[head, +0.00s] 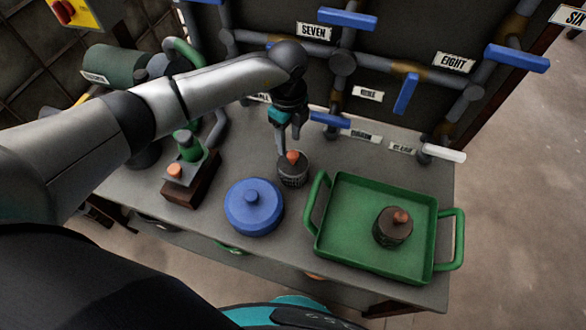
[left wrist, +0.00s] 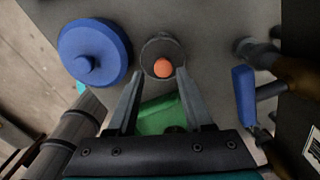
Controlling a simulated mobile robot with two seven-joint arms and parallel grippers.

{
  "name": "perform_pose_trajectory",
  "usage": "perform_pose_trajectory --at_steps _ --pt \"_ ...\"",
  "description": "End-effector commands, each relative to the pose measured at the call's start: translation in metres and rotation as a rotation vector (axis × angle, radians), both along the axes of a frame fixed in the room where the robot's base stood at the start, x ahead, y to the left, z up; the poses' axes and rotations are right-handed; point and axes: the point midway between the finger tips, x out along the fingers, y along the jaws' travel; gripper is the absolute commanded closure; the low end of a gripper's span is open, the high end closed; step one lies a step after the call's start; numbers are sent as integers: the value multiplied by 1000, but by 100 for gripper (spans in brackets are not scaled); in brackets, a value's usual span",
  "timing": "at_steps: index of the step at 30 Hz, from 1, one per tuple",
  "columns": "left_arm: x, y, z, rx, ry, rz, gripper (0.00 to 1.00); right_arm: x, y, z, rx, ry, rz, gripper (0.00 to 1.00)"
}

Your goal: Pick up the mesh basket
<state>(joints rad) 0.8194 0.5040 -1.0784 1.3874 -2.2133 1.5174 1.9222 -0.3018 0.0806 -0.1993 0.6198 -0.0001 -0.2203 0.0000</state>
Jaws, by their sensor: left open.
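The mesh basket (head: 293,174) is a small dark cup-shaped basket standing on the grey bench, with an orange knob or ball (head: 292,156) at its top. In the left wrist view the basket (left wrist: 161,46) lies just beyond the fingertips, with the orange ball (left wrist: 162,67) inside its round rim. My left gripper (head: 289,143) points down above the basket, its fingers apart; in the left wrist view the open fingers (left wrist: 160,85) sit either side of the basket's near edge. Nothing is visibly held. My right gripper is not in view.
A blue lidded pot (head: 252,208) stands close left of the basket. A green tray (head: 345,247) with a brown lidded pot (head: 392,228) is to the right. A green device (head: 189,150) is at left. Pipes with blue handles (head: 405,93) line the back wall.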

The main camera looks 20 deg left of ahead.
Motion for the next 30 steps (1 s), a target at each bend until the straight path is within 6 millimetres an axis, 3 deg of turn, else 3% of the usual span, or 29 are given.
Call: perform_pose_trajectory --at_steps 5,15,23,30 --pt "-1 -3 -12 -1 0 -3 49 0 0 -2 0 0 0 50" --pt "0 -12 -56 -1 -1 -1 49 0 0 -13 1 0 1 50" --pt "0 -12 -57 -2 -1 -2 49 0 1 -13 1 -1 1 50" --pt "0 -12 -57 -2 -1 -2 75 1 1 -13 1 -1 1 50"
